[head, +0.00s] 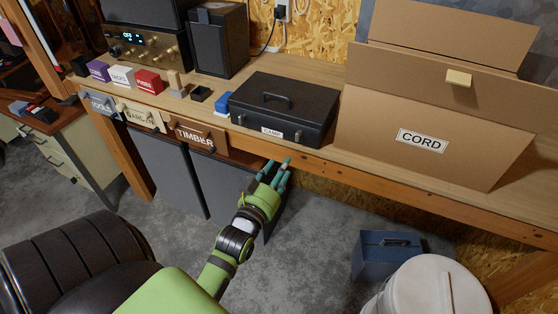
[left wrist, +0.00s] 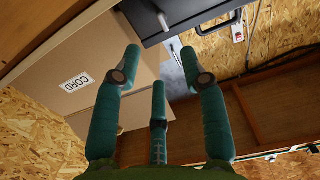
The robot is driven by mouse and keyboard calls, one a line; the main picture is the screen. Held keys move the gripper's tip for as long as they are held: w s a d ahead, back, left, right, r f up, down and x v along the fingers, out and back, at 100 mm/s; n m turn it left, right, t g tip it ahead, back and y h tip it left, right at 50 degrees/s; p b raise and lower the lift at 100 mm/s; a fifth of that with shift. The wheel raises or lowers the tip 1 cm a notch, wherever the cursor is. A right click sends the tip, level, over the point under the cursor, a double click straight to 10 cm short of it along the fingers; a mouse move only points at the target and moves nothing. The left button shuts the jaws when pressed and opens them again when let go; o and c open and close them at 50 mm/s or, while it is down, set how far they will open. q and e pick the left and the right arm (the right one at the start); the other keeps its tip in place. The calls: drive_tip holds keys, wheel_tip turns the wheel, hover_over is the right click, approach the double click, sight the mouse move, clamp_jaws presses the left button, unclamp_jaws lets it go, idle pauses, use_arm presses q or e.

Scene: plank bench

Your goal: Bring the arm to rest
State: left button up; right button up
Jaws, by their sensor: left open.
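My left gripper (head: 276,172) is in front of the bench's front edge in the head view, below the black case and left of the cardboard box. Its teal fingers point up toward the bench. In the left wrist view the same gripper (left wrist: 160,64) has its three fingers spread, with nothing between them. It is open and empty. My green left arm reaches up to it from the bottom of the head view. My right gripper is in neither view.
The plank bench (head: 325,163) carries a black case (head: 285,108) labelled CAMP, a cardboard box (head: 420,137) labelled CORD, small colored boxes, a speaker (head: 220,40) and an amplifier (head: 148,49). A blue toolbox (head: 387,257) and white bucket (head: 432,289) stand on the floor.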

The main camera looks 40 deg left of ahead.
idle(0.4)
use_arm(q)
drive_tip(key=s+d+f+m+g+h, duration=0.1)
drive_tip(key=s+d+f+g, duration=0.2)
drive_tip(key=f, duration=0.8)
drive_tip(key=s+d+f+m+g+h, duration=0.1)
drive_tip(key=s+d+f+g, duration=0.15)
drive_tip(key=f, duration=0.75)
drive_tip(key=s+d+f+g+h, duration=0.2)
drive_tip(key=s+d+f+g, duration=0.15)
drive_tip(key=f, duration=0.75)
drive_tip(key=s+f+m+g, duration=0.1)
drive_tip(key=s+f+g, duration=0.1)
drive_tip(key=s+f, duration=0.3)
drive_tip(key=s+f+m+g, duration=0.1)
drive_tip(key=s+f+g, duration=0.2)
drive_tip(key=s, duration=1.1)
drive_tip(key=s+f+m+g, duration=0.1)
drive_tip(key=s+f+g, duration=0.1)
drive_tip(key=s+f, duration=0.7)
drive_tip(key=shift+s+d+g+b, duration=0.3)
drive_tip(key=shift+s+d, duration=0.15)
